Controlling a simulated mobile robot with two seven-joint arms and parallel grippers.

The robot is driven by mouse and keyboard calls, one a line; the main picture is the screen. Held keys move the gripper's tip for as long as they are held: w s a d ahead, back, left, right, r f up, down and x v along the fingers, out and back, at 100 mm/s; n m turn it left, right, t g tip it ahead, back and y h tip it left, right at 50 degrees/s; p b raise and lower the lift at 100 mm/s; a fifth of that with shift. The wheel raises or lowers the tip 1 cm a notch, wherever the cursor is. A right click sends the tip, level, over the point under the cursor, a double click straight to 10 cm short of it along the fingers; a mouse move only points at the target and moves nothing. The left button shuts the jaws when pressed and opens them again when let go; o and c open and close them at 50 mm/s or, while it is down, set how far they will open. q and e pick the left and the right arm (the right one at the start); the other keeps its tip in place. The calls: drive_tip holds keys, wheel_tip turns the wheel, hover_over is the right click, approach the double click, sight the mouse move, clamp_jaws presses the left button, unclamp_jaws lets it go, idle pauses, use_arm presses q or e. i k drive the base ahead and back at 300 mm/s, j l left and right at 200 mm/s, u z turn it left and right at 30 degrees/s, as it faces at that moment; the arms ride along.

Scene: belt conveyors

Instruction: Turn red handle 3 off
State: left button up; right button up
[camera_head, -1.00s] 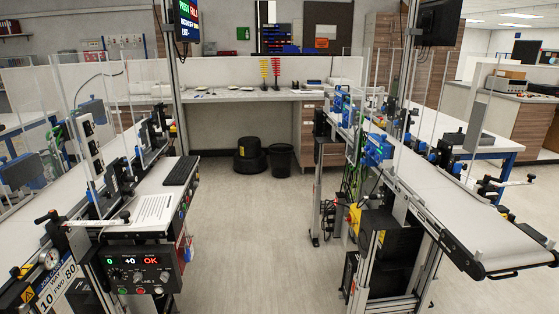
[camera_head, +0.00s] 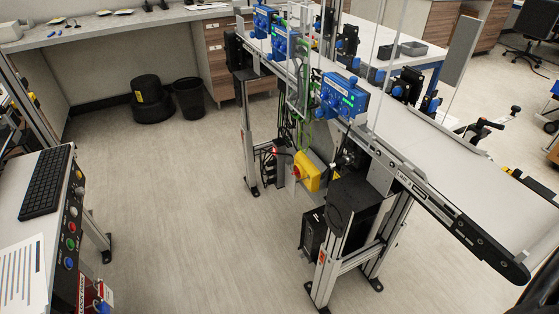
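A yellow switch box (camera_head: 309,171) with a small red handle (camera_head: 296,171) on its left face is mounted low under the right-hand conveyor (camera_head: 440,147), beside its frame legs. The handle is small in the picture; its exact angle and any number on it cannot be read. Neither of my grippers shows clearly in the head view. A dark shape at the bottom right corner is cut off, and I cannot tell what it is.
The floor (camera_head: 190,210) left of the conveyor is clear. A black box on a frame (camera_head: 352,200) stands just right of the yellow box. A control panel with a keyboard (camera_head: 46,182) is at the left edge. A black bin (camera_head: 188,98) stands at the back.

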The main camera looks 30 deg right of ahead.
sight(296, 173)
drive_tip(key=i+z, duration=0.15)
drive_tip(key=i, duration=0.35)
drive_tip(key=i+j+z, duration=0.15)
drive_tip(key=i, duration=0.3)
drive_tip(key=i+j+z, duration=0.15)
drive_tip(key=i, duration=0.35)
drive_tip(key=i+j+z, duration=0.15)
drive_tip(key=i+z, duration=0.15)
drive_tip(key=z, duration=0.15)
drive_tip(key=i+j+z, duration=0.2)
drive_tip(key=z, duration=0.25)
drive_tip(key=i+j+z, duration=0.25)
drive_tip(key=z, duration=0.2)
drive_tip(key=i+j+z, duration=0.1)
drive_tip(key=j+z, duration=0.35)
drive_tip(key=i+j+z, duration=0.1)
drive_tip(key=j+z, duration=0.3)
drive_tip(key=j, duration=0.2)
drive_tip(key=j+z, duration=0.45)
drive_tip(key=j, duration=0.2)
